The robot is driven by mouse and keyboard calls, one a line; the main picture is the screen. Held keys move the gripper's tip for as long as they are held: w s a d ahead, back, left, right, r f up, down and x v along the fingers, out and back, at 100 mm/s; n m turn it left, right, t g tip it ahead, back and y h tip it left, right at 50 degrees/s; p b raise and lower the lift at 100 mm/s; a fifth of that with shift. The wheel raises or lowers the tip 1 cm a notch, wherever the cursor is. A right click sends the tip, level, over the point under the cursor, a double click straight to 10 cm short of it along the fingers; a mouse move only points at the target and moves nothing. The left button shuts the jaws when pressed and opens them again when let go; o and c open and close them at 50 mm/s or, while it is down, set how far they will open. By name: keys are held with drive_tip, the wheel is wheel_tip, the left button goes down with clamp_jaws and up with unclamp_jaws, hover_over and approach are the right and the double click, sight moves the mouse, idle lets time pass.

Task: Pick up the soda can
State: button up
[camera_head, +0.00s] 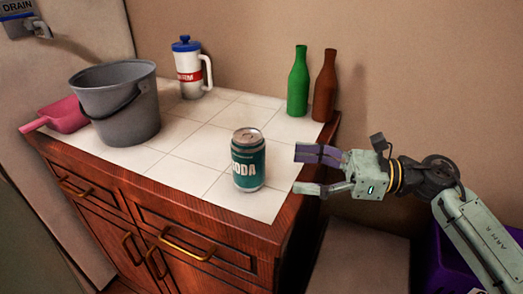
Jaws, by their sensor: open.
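The soda can (248,160) is teal with white lettering and a silver top. It stands upright on the white tiled countertop (200,179), near the front right part of the cabinet. My gripper (298,171) is to the right of the can, at the counter's right edge, with its fingers pointing left toward it. The fingers are apart with nothing between them, and a small gap shows between the fingertips and the can. No part of the can is hidden by the gripper.
A grey bucket (120,118), a pink scoop (64,116) and a white jug with a blue lid (190,78) stand at the left and back. Green (298,85) and brown (325,88) bottles stand at the back right corner. A purple crate (440,262) is below my arm.

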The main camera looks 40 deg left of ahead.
sight(249, 163)
drive_tip(key=x, duration=0.1)
drive_tip(key=p+x, duration=0.1)
drive_tip(key=x, duration=0.2)
drive_tip(key=shift+s+a+r, duration=0.1)
drive_tip(key=shift+s+r, duration=0.15)
drive_tip(key=shift+s, duration=0.05)
drive_tip(key=p+x, duration=0.3)
drive_tip(key=x, duration=0.2)
drive_tip(key=shift+s+a, duration=0.2)
drive_tip(key=shift+a, duration=0.05)
drive_tip(key=shift+s+a+f, duration=0.1)
drive_tip(key=shift+a, duration=0.1)
drive_tip(key=shift+c, duration=0.3)
drive_tip(key=c, duration=1.3)
drive_tip(key=shift+r, duration=0.2)
